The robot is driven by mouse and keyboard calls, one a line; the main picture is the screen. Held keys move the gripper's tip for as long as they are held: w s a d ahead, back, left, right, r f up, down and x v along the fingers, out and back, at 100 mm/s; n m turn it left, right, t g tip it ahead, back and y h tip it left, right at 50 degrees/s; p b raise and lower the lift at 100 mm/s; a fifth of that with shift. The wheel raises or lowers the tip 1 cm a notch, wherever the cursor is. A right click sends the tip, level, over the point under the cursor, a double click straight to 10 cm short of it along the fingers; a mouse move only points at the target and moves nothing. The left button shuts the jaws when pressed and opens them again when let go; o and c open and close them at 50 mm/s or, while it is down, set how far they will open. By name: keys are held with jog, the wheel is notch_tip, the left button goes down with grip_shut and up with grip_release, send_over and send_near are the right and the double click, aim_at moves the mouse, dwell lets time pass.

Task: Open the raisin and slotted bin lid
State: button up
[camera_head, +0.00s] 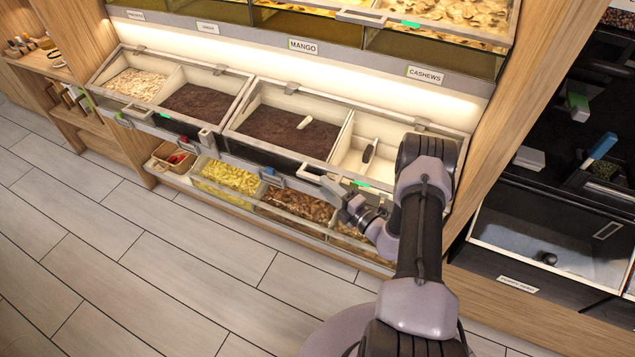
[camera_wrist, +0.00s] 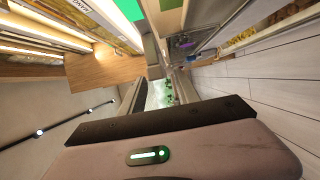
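The right-hand bin lid (camera_head: 273,90) is a clear framed cover lying over two compartments and looks shut. Under it is a bin of dark raisins (camera_head: 280,132) with a pale scoop. To the right is a paler bin with a dark-tipped utensil (camera_head: 369,150), partly hidden by my arm. A pale bar handle (camera_head: 315,176) is on the lid's front edge. My gripper (camera_head: 334,190) is close to the handle's right end; I cannot tell if they touch. In the wrist view the gripper's fingers (camera_wrist: 163,75) stand apart, with a gap between them.
A second lidded bin pair (camera_head: 170,92) is to the left. Low bins of yellow (camera_head: 232,178) and brown (camera_head: 295,205) goods lie below. A glass-fronted upper shelf (camera_head: 430,50) overhangs. A wooden post (camera_head: 535,95) stands right of my arm. The tiled floor (camera_head: 170,255) is clear.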

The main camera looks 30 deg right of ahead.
aim_at(317, 178)
jog(key=x, duration=0.4)
jog(key=shift+w+a+b, duration=0.15)
jog(key=shift+w+b, duration=0.15)
jog(key=shift+b, duration=0.1)
grip_shut()
dwell(1.0)
